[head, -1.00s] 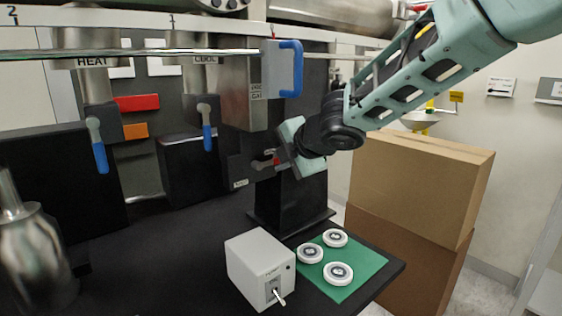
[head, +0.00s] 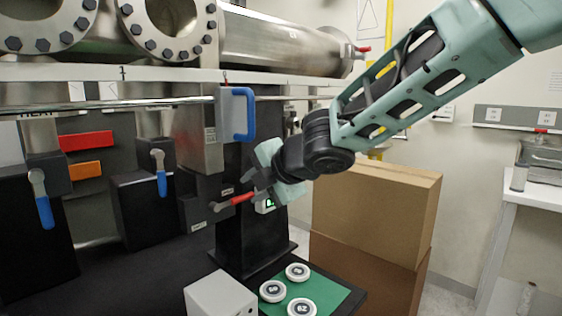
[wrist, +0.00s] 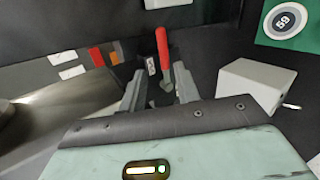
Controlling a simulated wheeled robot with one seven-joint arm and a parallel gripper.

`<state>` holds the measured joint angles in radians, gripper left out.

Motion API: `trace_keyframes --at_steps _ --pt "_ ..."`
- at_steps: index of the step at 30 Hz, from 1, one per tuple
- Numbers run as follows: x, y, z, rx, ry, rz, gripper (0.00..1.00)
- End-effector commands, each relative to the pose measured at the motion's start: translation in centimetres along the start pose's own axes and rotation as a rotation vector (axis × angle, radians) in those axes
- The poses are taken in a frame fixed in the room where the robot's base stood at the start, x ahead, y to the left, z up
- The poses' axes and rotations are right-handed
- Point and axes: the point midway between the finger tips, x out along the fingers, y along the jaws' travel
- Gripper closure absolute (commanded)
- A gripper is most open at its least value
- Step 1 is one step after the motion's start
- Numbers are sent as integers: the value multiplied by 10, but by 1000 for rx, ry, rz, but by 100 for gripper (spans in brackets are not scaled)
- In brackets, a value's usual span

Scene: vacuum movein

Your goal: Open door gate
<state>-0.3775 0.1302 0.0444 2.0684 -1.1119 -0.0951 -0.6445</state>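A red lever handle (head: 235,200) sits low on a dark block beneath the metal housing (head: 200,135); it also shows in the wrist view (wrist: 162,48). A blue pull handle (head: 246,113) is on the plate above, at the rail. I cannot tell from the blurred labels which part is the door gate. My gripper (head: 260,182) is at the right end of the red handle. In the wrist view my gripper (wrist: 159,76) has its fingers apart, with the red handle between and just beyond the tips. Contact is unclear.
A black post (head: 240,245) stands behind the lever. A white box (head: 220,297) and a green mat (head: 335,290) with white discs lie below. Blue-handled levers (head: 44,210) are at left. Stacked cardboard boxes (head: 385,210) stand at right. A metal rail (head: 80,106) crosses above.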

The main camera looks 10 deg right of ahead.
Motion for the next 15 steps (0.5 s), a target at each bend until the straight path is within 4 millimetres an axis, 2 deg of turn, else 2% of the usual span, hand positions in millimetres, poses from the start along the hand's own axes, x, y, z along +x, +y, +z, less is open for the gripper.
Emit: trace_keyframes --at_steps 1,6,12,15 --pt "-16 5 1 0 -2 2 68" --pt "-56 6 1 0 -2 2 68" --pt "-88 4 0 -2 0 2 68" --pt "-96 3 0 -1 0 2 68"
